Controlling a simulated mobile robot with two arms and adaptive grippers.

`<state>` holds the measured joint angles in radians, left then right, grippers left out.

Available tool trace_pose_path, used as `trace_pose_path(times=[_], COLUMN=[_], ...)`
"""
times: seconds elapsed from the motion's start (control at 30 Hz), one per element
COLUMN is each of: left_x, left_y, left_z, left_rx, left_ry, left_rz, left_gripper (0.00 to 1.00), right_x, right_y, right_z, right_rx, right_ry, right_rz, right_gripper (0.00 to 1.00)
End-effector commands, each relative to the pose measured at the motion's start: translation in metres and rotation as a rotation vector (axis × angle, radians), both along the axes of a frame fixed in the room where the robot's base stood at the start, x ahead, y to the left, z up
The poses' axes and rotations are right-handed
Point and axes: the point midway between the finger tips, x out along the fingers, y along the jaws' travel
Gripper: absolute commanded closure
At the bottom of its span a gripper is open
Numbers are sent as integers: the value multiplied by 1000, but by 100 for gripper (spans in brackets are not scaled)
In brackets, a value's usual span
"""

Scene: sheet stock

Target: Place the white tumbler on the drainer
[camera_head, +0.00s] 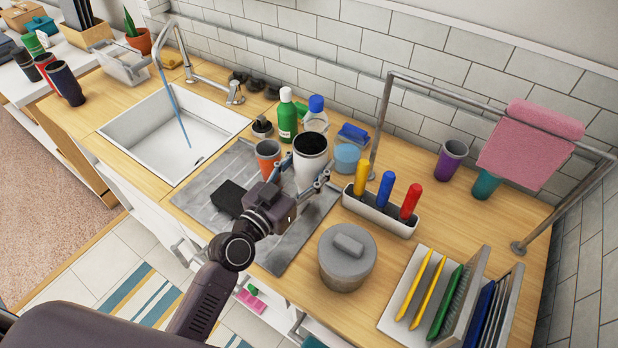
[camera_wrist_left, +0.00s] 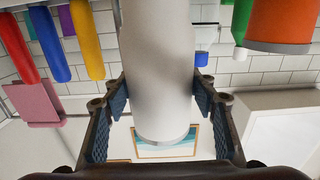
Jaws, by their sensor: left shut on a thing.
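The white tumbler (camera_head: 311,165) is upright, with a dark open mouth, over the back right part of the grey ridged drainer (camera_head: 285,248) beside the sink. My left gripper (camera_head: 303,180) is shut around its side. In the left wrist view the tumbler (camera_wrist_left: 157,75) stands between the two fingers (camera_wrist_left: 160,100), and that picture is upside down. I cannot tell whether its base touches the drainer. My right gripper is not in view.
An orange tumbler (camera_head: 267,160) stands just left of the white one, and a black block (camera_head: 229,198) lies on the drainer's left. Green (camera_head: 287,118) and blue-capped bottles stand behind. A utensil holder (camera_head: 380,215) and grey pot (camera_head: 346,262) stand right. The drainer's front is clear.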

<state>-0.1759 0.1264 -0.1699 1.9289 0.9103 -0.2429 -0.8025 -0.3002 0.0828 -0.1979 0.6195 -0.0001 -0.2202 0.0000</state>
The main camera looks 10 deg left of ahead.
Motion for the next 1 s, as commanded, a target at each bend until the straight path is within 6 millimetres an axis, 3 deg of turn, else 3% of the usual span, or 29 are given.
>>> trace_pose_path(times=[0.33,0.8,0.83,1.0], left_x=[0,0,0,0], left_y=[0,0,0,0], left_z=[-43,-51,-51,-50], left_rx=[1,-1,0,0], left_ry=[-3,-3,-1,0], left_rz=[0,1,1,1], left_gripper=[81,81,44,30], right_x=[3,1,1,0], right_y=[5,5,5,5], right_z=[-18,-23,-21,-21], right_rx=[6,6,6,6], right_ry=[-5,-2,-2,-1], right_rz=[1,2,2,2], right_gripper=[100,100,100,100])
